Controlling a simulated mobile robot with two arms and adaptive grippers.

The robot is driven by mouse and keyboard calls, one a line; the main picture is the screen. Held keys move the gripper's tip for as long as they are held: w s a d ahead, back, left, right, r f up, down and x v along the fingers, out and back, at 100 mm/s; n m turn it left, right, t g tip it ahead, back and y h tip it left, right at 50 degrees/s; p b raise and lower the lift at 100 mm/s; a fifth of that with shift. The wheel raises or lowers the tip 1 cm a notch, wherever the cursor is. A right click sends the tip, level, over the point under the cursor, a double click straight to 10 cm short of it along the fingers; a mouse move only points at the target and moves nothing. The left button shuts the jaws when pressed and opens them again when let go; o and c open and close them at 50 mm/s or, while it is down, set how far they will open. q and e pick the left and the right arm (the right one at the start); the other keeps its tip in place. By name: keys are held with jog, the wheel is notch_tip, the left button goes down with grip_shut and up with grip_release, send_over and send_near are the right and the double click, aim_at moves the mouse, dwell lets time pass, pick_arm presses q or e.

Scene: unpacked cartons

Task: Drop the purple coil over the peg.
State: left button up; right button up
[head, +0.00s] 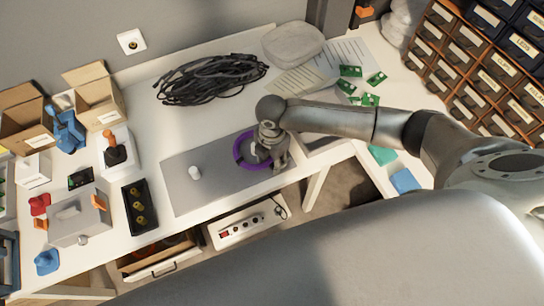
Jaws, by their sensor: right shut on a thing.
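The purple coil (241,158) is a ring at the right part of the grey mat (219,193). My right gripper (268,156) is over the ring's right side and is shut on it; its fingertips are mostly hidden by the gripper body. Whether the coil touches the mat or is held just above it, I cannot tell. A short white peg (194,173) stands upright on the mat, left of the coil and apart from it. Nothing is around the peg. My left gripper is not in view.
A black cable bundle (211,79) lies behind the mat. A black tray with yellow parts (139,208) and a joystick box (115,152) stand to the left. Open cartons (97,97) are at the far left. The mat between coil and peg is clear.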

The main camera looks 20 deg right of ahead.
jog(key=shift+f, duration=0.3)
jog(key=o, duration=1.2)
notch_tip(320, 180, up, 12)
